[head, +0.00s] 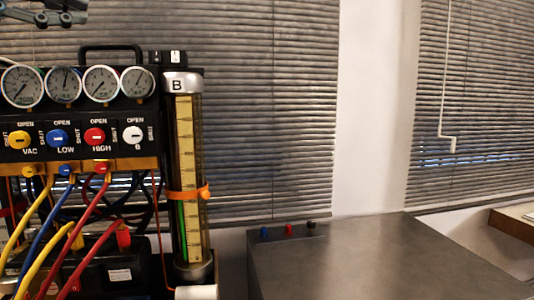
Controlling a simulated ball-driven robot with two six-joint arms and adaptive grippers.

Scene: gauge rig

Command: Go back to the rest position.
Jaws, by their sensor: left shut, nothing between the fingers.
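My left gripper (44,19) shows at the top left corner, above the gauges and in front of the blinds. It is shut with nothing in it, and it is apart from the rig. The frame edge cuts off part of it. My right gripper is not in this view. The gauge rig (82,112) stands at the left, with a row of round gauges over yellow, blue, red and white valve knobs. A tall sight tube marked B (185,150) stands at its right side with an orange clamp around it.
Coloured hoses (45,235) hang from the rig's front. A dark grey bench top (370,260) at lower right is mostly clear, with small blue, red and black fittings (288,229) at its back left edge. Window blinds (270,110) cover the wall behind.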

